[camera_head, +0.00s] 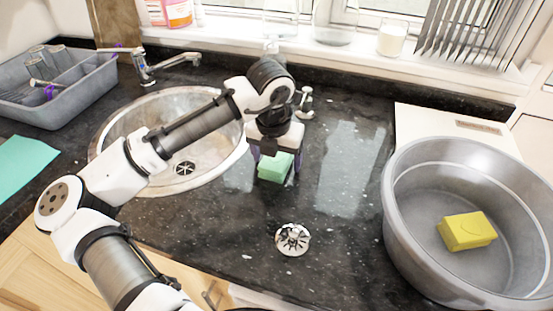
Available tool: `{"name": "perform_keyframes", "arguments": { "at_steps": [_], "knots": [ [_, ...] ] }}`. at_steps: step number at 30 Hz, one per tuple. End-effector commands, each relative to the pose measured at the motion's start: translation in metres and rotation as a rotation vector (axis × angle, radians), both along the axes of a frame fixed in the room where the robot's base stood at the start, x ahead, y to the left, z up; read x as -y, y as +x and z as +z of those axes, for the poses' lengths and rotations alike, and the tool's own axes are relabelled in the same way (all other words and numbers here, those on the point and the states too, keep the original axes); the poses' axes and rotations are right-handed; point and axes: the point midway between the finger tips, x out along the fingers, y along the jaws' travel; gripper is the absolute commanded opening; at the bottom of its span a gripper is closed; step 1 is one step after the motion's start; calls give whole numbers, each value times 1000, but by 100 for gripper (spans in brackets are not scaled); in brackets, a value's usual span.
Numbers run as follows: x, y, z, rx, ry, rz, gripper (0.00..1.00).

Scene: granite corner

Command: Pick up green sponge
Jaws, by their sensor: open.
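A light green sponge (275,167) is on the dark granite counter, just right of the round sink. My gripper (276,172) points down over it from above. Its dark fingers are on the left and right sides of the sponge, with the jaws open. The upper part of the sponge is partly hidden by the gripper. I cannot tell whether the fingers touch it.
A round metal sink (120,130) lies left of the sponge. A sink strainer (292,239) is on the counter in front. A large grey basin (395,215) with a yellow sponge (467,231) stands at right. A grey dish rack (75,100) is at far left.

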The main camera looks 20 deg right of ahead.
Motion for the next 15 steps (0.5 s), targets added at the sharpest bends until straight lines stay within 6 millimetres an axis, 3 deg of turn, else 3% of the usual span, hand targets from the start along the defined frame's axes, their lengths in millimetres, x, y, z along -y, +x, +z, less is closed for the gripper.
{"name": "perform_keyframes", "arguments": {
  "at_steps": [15],
  "knots": [
    [1, 0, -3, -2, -2, -1, 78]
  ]
}}
